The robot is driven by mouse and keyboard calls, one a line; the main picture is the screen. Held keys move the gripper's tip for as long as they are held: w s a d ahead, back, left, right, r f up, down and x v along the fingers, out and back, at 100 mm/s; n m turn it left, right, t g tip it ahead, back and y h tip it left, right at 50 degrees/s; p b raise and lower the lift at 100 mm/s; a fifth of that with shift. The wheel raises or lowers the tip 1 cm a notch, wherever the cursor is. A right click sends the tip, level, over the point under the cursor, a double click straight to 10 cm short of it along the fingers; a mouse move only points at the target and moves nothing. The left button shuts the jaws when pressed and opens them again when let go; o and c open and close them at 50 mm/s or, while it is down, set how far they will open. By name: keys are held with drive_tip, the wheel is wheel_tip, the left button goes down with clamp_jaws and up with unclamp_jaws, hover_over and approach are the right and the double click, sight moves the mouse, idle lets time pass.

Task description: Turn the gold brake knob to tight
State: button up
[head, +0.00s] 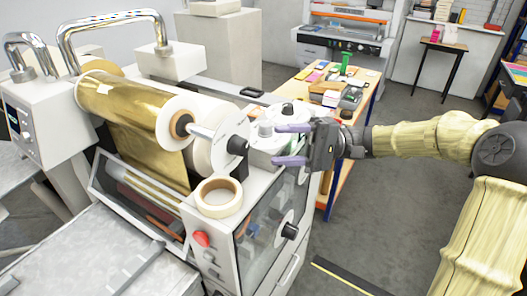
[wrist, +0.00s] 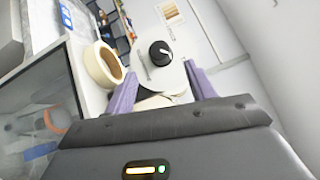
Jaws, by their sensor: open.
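The gold foil roll (head: 122,97) lies on a shaft on top of the white machine. At the shaft's near end is a pale round dial plate (head: 232,128) with a black knob (head: 240,147). In the wrist view the black knob (wrist: 160,53) has a white pointer line and sits on the pale plate (wrist: 174,76). I cannot read any markings around it. My gripper (head: 274,145) is open, its purple fingers pointing left towards the knob. In the wrist view the knob appears just beyond and between the fingertips, with nothing held.
A masking tape roll (head: 218,197) lies on the machine top beside the dial plate. A second black knob (head: 290,231) is lower on the machine's side, near a red button (head: 201,239). A cluttered wooden table (head: 366,92) stands behind my gripper. The grey floor to the right is mostly clear.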

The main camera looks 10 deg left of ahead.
drive_tip(key=b+v, duration=0.2)
drive_tip(key=v, duration=0.8)
drive_tip(key=s+a+f+m+t+h, duration=0.2)
drive_tip(key=s+f+h, duration=0.15)
drive_tip(key=f, duration=0.45)
drive_tip(key=s+a+f+m+t+h, duration=0.1)
drive_tip(key=s+a+f+m+h, duration=0.15)
drive_tip(key=f+h, duration=0.4)
drive_tip(key=s+d+f+n+t+h, duration=0.1)
drive_tip(key=s+d+f+t+h, duration=0.2)
drive_tip(key=d, duration=0.3)
drive_tip(key=s+d+f+n+t+h, duration=0.1)
drive_tip(key=s+d+f+t+h, duration=0.2)
drive_tip(key=s+d+f+h, duration=0.2)
drive_tip(key=d+f, duration=0.1)
drive_tip(key=d, duration=0.1)
drive_tip(key=shift+s+d+t, duration=0.3)
drive_tip(key=shift+s+t, duration=0.05)
drive_tip(key=shift+t, duration=0.05)
